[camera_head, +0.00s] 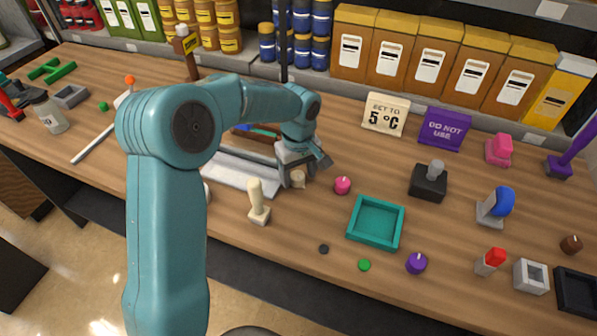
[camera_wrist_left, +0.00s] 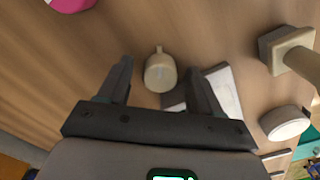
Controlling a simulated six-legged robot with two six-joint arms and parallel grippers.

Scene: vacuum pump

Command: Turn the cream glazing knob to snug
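The cream knob (camera_head: 298,180) stands on the wooden bench, partly hidden by my left gripper (camera_head: 296,168) in the head view. In the left wrist view the cream knob (camera_wrist_left: 160,72) shows between the two dark fingers, nearer the right one, with a short pointer on its top. My left gripper (camera_wrist_left: 161,80) is open, pointing down, with a gap on each side of the knob. I cannot tell whether the fingertips are down at the knob's height. My right gripper is in neither view.
A cream upright handle on a square base (camera_head: 259,205) stands to the left of the knob, and a pink knob (camera_head: 343,185) to the right. A grey metal plate (camera_head: 240,172) lies behind. A teal tray (camera_head: 376,222) and a black block (camera_head: 428,182) stand farther right.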

